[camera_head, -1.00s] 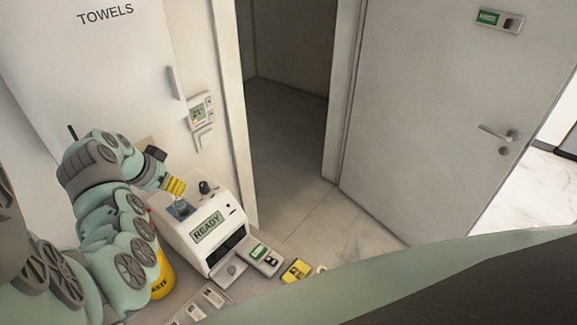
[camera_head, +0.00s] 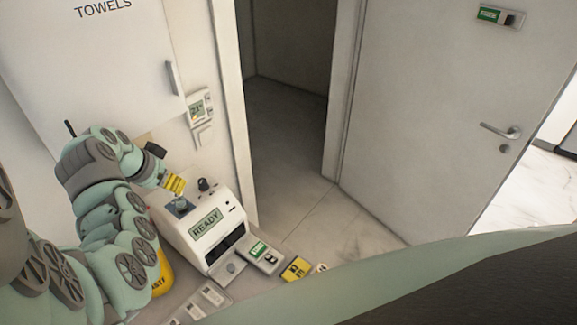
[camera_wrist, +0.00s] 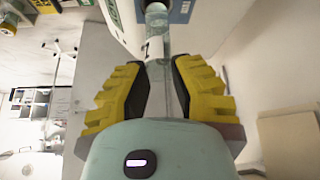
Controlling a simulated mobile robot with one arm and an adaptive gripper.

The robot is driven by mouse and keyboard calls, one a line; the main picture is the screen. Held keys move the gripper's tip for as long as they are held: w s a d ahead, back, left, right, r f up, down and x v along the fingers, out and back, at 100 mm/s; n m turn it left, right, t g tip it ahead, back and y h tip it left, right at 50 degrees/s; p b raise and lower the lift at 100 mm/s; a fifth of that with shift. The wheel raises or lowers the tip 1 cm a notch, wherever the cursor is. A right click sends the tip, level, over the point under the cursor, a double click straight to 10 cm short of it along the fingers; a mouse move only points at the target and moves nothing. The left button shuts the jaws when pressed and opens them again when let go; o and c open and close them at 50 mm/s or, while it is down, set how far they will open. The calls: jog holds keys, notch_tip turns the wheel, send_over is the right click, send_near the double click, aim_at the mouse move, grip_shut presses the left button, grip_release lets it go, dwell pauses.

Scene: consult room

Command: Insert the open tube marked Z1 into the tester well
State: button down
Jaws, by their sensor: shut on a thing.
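The white tester (camera_head: 171,228) stands on the counter with a lit READY screen. Its well is in a dark blue panel (camera_head: 182,209) on top, which also shows at the top of the wrist view (camera_wrist: 182,11). My gripper (camera_head: 174,186), with ridged yellow fingers, is just above that panel. In the wrist view my gripper (camera_wrist: 161,82) is shut on a clear tube (camera_wrist: 155,22) with a white label, only partly readable. The tube's far end overlaps the blue panel. I cannot tell whether it is inside the well.
A dark knob (camera_head: 203,185) rises from the tester's top beside my fingers. A yellow waste container (camera_head: 163,276) stands left of the tester. Small cards and a yellow packet (camera_head: 296,269) lie in front.

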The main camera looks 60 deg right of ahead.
aim_at(172, 194)
jog(key=shift+f+b, duration=2.1)
jog(key=shift+f, duration=0.25)
jog(key=c, duration=0.8)
grip_release()
